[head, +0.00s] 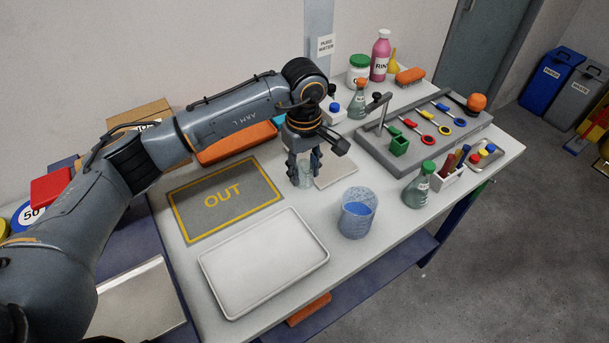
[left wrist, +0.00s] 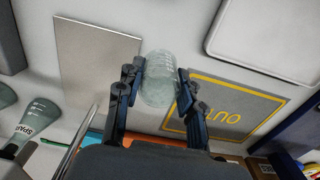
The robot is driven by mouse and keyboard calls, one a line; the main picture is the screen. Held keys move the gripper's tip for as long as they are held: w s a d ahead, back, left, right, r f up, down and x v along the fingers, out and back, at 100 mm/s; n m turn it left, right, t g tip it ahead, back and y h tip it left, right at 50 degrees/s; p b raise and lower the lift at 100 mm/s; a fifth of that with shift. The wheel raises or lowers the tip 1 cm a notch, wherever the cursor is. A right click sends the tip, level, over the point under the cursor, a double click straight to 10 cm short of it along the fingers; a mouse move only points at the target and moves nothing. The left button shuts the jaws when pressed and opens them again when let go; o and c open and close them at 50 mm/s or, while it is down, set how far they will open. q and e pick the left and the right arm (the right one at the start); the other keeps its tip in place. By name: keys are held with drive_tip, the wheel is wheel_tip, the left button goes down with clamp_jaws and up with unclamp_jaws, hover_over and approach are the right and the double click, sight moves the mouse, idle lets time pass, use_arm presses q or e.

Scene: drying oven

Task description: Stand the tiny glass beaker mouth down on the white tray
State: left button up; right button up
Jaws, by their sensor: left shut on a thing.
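The tiny glass beaker (left wrist: 158,82) is clear and sits between the fingers of my left gripper (left wrist: 154,100) in the left wrist view. In the head view my left gripper (head: 304,172) points down and is shut on the beaker, which is mostly hidden by the fingers. I cannot tell which way its mouth faces or whether it touches the bench. The white tray (head: 264,262) lies empty at the front of the bench, below and left of the gripper; its corner also shows in the left wrist view (left wrist: 268,38). My right gripper is not in view.
A grey OUT mat (head: 225,215) lies left of the gripper. A flat pale plate (head: 338,170) is just right of the gripper. A grey tool rack (head: 455,145) and green-capped flask (head: 418,187) are farther right.

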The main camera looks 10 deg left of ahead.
sight(304, 164)
use_arm(q)
wheel_tip(304, 164, down, 3)
drive_tip(key=shift+w+f+p, duration=0.1)
drive_tip(key=shift+p, duration=0.65)
drive_tip(key=shift+f, duration=0.1)
drive_tip(key=shift+f+b, duration=0.15)
drive_tip(key=shift+b, duration=0.2)
drive_tip(key=o, duration=1.2)
drive_tip(key=shift+o, duration=0.2)
drive_tip(key=shift+r, duration=0.4)
wheel_tip(304, 164, up, 12)
drive_tip(key=shift+f+b, duration=0.15)
drive_tip(key=shift+b, duration=1)
